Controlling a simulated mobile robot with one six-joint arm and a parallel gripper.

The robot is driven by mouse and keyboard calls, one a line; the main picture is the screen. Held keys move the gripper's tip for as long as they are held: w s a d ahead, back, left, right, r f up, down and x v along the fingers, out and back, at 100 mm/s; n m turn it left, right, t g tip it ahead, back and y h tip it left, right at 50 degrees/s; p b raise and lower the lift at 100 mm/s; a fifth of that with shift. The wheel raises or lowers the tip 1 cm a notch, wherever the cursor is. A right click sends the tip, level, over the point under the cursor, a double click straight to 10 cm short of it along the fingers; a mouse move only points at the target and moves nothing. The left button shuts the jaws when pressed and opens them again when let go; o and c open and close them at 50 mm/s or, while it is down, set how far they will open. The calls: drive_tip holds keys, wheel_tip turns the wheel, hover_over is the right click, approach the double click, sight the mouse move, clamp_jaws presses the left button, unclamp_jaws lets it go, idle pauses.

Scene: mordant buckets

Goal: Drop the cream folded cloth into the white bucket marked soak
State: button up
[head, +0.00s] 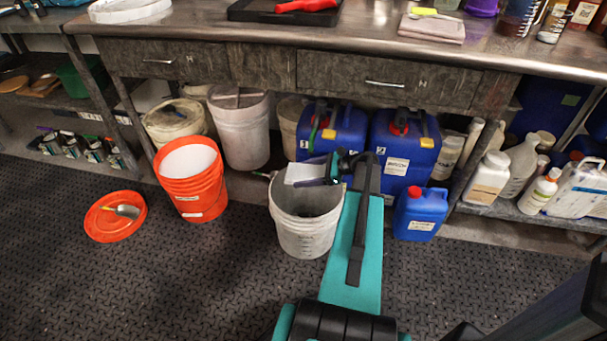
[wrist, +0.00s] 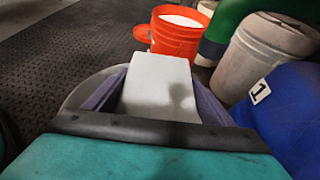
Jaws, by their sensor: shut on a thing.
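The folded cloth (head: 300,173) looks off-white, a flat block shape. It also fills the middle of the wrist view (wrist: 160,80). My gripper (head: 320,172) is shut on it, with purple fingers along both sides in the wrist view. The white bucket (head: 308,238) stands open on the floor, and the cloth is over its back rim area in the head view. Part of the bucket's rim (wrist: 78,92) shows behind the left finger in the wrist view. My arm hides the bucket's right edge. I cannot read any marking on it.
An orange bucket (head: 191,190) with white inside stands left, near an orange lid (head: 110,222) holding a scoop. Blue jerrycans (head: 405,150) and a lidded white bucket (head: 240,135) are under the bench (head: 340,40). A small blue can (head: 420,215) stands right. Front floor is clear.

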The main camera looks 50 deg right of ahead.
drive_tip(key=shift+f+b, duration=2.1)
drive_tip(key=shift+f, duration=0.2)
drive_tip(key=o, duration=1.1)
drive_tip(key=p+v, duration=0.4)
drive_tip(key=v, duration=1)
drive_tip(key=shift+w, duration=0.1)
